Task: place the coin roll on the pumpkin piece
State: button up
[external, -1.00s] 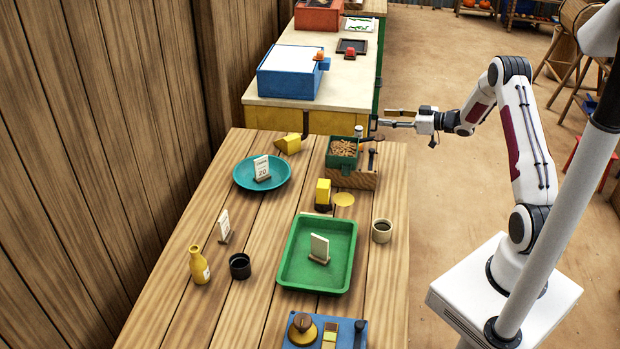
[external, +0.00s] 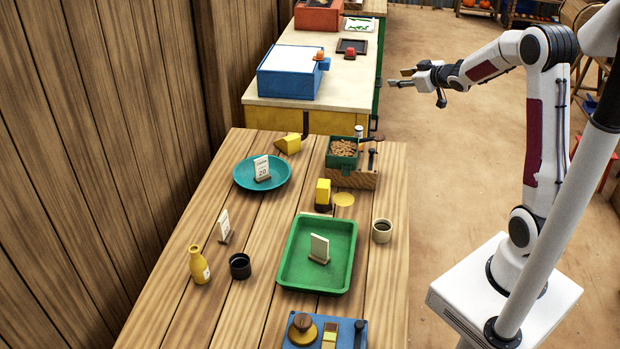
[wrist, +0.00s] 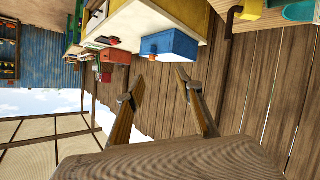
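My gripper (external: 399,78) is raised past the far right corner of the wooden stall table. In the wrist view its two fingers (wrist: 160,78) are spread apart with nothing between them. A yellow wedge (external: 290,143) lies beyond the teal plate, and a yellow block (external: 323,191) stands on a dark base behind the green tray. I cannot tell for certain which of these, if either, is the pumpkin piece. I cannot pick out the coin roll with certainty in either view. My gripper is well away from all the table objects.
The teal plate (external: 246,185) and green tray (external: 350,262) hold cards. Two cups (external: 382,231), a yellow bottle (external: 198,265), a green box (external: 331,160) and a blue board (external: 292,338) share the wooden table. A second table with a blue box (external: 277,82) adjoins behind.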

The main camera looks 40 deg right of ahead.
jog(key=s+a+r+m+g+h, duration=0.1)
jog(key=s+a+r+g, duration=0.15)
jog(key=s, duration=0.65)
jog(key=s+a+r+m+g+h, duration=0.1)
jog(key=s+a+r+m, duration=0.2)
jog(key=s, duration=0.6)
jog(key=s+a+f+g+y, duration=0.1)
jog(key=s+a, duration=0.3)
jog(key=s, duration=0.4)
jog(key=s+a+f+g+y, duration=0.1)
jog(key=s+a+f, duration=0.2)
jog(key=s, duration=0.4)
jog(key=s+a+f+n+g+y, duration=0.1)
jog(key=s+a+f+g, duration=0.1)
jog(key=s+a, duration=0.3)
jog(key=s, duration=0.3)
jog(key=shift+s, duration=0.3)
jog(key=shift+a, duration=0.1)
